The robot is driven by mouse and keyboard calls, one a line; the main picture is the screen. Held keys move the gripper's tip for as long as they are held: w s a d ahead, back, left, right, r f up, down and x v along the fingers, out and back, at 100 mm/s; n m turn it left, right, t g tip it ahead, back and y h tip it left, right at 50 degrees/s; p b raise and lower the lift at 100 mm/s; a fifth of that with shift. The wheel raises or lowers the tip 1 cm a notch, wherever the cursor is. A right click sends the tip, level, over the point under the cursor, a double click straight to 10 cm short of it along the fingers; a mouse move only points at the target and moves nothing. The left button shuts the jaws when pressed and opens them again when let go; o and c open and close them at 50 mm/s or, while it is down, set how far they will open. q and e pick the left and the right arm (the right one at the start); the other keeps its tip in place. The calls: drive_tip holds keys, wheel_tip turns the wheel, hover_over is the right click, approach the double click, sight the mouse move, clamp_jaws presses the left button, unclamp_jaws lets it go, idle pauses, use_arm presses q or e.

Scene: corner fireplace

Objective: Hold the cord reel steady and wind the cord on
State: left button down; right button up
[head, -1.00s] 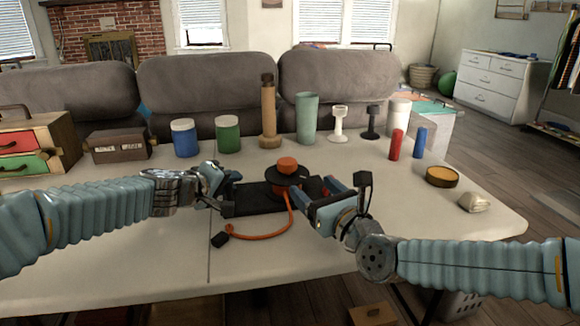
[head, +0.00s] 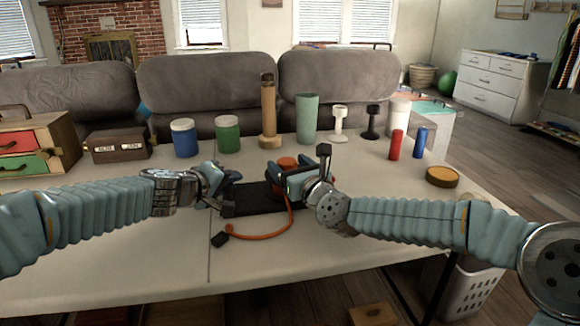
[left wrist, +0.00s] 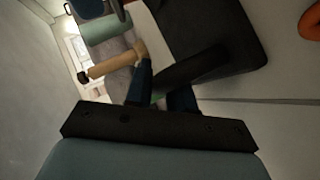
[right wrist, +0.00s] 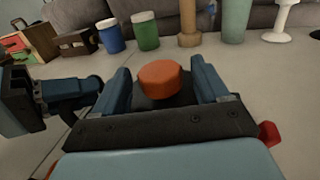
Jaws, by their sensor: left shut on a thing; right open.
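The cord reel has a black base (head: 250,198) on the table and an orange knob (head: 287,162) on top.
Behind the reel stand a blue jar (head: 185,138), a green jar (head: 228,134), a wooden pepper mill (head: 268,115) and a green cup (head: 307,118). Red (head: 397,145) and blue (head: 420,142) cylinders stand to the right. The table front (head: 150,260) is mostly clear.

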drive_tip(key=c, duration=1.1)
drive_tip(key=shift+o, duration=0.2)
drive_tip(key=shift+a, duration=0.1)
drive_tip(key=shift+a+r+m+t+h, duration=0.1)
drive_tip(key=shift+a+m+t+h, duration=0.05)
drive_tip(key=shift+m+t+h, duration=0.55)
drive_tip(key=m+h, duration=0.2)
drive_tip(key=h, duration=0.1)
drive_tip(key=shift+s+a+t, duration=0.1)
drive_tip(key=shift+a+t, duration=0.05)
drive_tip(key=shift+t, duration=0.15)
drive_tip(key=shift+a+m+h, duration=0.1)
drive_tip(key=shift+m+h, duration=1)
drive_tip(key=shift+h, duration=0.65)
drive_tip(key=shift+m+h, duration=1.1)
drive_tip(key=shift+h, duration=0.95)
drive_tip(key=o, duration=1.1)
drive_tip(key=shift+c, duration=0.2)
